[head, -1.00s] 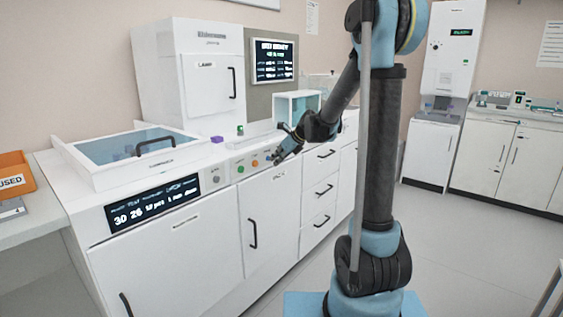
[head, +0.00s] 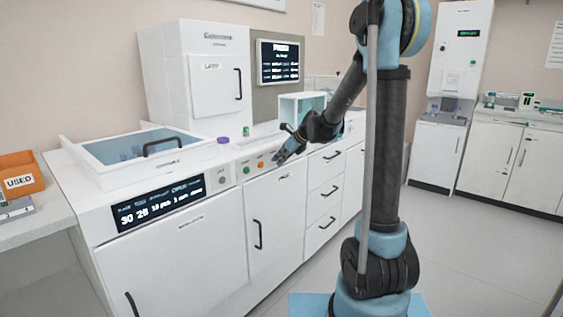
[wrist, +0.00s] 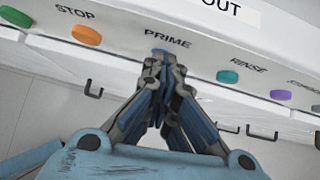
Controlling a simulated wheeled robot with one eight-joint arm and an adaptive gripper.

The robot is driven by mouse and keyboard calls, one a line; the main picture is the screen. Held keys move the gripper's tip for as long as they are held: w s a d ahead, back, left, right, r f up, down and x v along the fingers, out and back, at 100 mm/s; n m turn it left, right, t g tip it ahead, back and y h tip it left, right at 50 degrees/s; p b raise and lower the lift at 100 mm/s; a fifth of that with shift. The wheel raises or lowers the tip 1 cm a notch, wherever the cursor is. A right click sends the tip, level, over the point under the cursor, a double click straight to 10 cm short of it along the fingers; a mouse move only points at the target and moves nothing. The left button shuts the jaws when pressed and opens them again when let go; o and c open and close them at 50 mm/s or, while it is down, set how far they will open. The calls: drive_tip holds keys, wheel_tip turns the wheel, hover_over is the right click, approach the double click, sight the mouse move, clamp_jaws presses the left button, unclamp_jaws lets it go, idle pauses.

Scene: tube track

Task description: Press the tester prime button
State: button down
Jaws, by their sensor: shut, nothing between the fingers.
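In the wrist view, the PRIME label (wrist: 168,39) is just above my gripper (wrist: 162,58). My gripper is shut and empty, its tips at the panel right under that label. The tips cover most or all of the prime button; whether they touch it I cannot tell. The orange STOP button (wrist: 86,35) is to the left and the teal RINSE button (wrist: 228,76) to the right. In the head view my gripper (head: 279,158) is at the panel, right of the orange button (head: 261,165).
A green button (wrist: 15,16) and a purple button (wrist: 281,95) lie further along the row. Black drawer and door handles (head: 258,234) stick out below the panel. A lidded glass tray (head: 130,148) and a screen (head: 278,62) are on the bench. The floor at right is open.

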drive_tip(key=s+d+f+v, duration=0.1)
drive_tip(key=f+v, duration=0.1)
drive_tip(key=v, duration=1.1)
drive_tip(key=shift+d, duration=0.35)
